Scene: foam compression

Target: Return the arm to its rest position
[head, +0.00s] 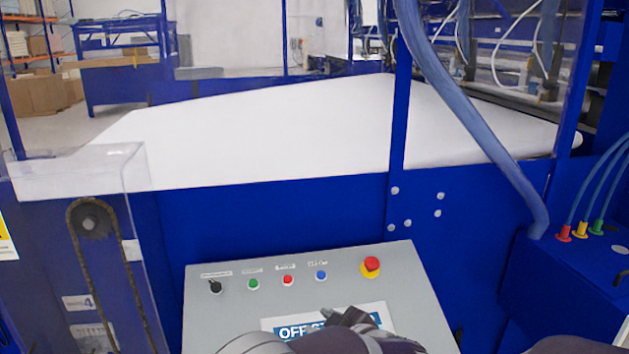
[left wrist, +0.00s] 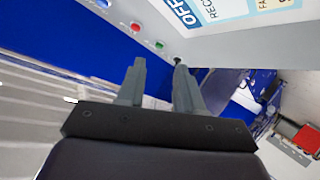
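My left gripper (head: 350,317) is at the bottom of the head view, in front of the lower part of a grey control panel (head: 225,318). In the left wrist view its two fingers (left wrist: 160,66) stand apart with nothing between them. The panel carries a black knob (head: 215,287), a green button (head: 254,285), a red button (head: 288,280), a blue button (head: 321,275) and a red emergency stop on a yellow base (head: 371,266). I cannot tell how far the fingertips are from the panel. My right gripper is out of view.
A blue machine frame (head: 270,217) with a white foam sheet or belt (head: 270,135) stands behind the panel. A clear guard (head: 75,170) covers a chain drive at left. A blue box with hoses (head: 585,275) stands at right.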

